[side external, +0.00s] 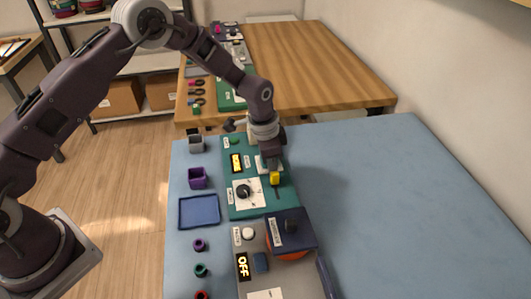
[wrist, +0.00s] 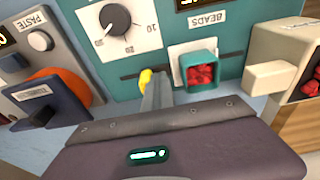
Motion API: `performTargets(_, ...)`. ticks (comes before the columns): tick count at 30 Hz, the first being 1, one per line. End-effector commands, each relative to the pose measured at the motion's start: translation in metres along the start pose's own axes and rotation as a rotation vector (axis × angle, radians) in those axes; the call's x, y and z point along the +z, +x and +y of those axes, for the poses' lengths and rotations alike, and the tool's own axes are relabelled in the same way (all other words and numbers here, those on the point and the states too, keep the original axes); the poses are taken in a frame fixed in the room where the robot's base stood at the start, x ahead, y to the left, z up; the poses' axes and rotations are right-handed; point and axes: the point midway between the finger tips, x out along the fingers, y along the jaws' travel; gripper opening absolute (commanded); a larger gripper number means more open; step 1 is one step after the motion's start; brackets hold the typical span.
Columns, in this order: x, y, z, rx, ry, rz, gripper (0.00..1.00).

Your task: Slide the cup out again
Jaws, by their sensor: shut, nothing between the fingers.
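A teal square cup (wrist: 198,70) full of red beads sits on a white patch of the teal panel (wrist: 235,50), beside the BEADS label, in the wrist view. A yellow knob (wrist: 146,78) stands at a dark slot in the same panel, left of the cup. My gripper (wrist: 156,88) is shut and empty, its fingertips right beside the yellow knob; whether they touch it I cannot tell. In the side view my gripper (side external: 271,169) reaches down over the panel by the yellow knob (side external: 275,179). The cup is not clearly visible there.
A dial (wrist: 116,17) sits on the panel. The grey PASTE unit (wrist: 38,40) has a dark blue block and orange part. A cream block (wrist: 270,75) stands right of the cup. Purple (side external: 197,178) and grey (side external: 196,142) cups stand left; the blue table's right side is clear.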

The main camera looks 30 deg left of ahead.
Motion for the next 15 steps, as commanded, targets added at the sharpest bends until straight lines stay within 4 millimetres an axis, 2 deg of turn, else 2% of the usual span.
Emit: performTargets(15,0.000,0.000,0.019,0.001,0.000,0.000,0.00)
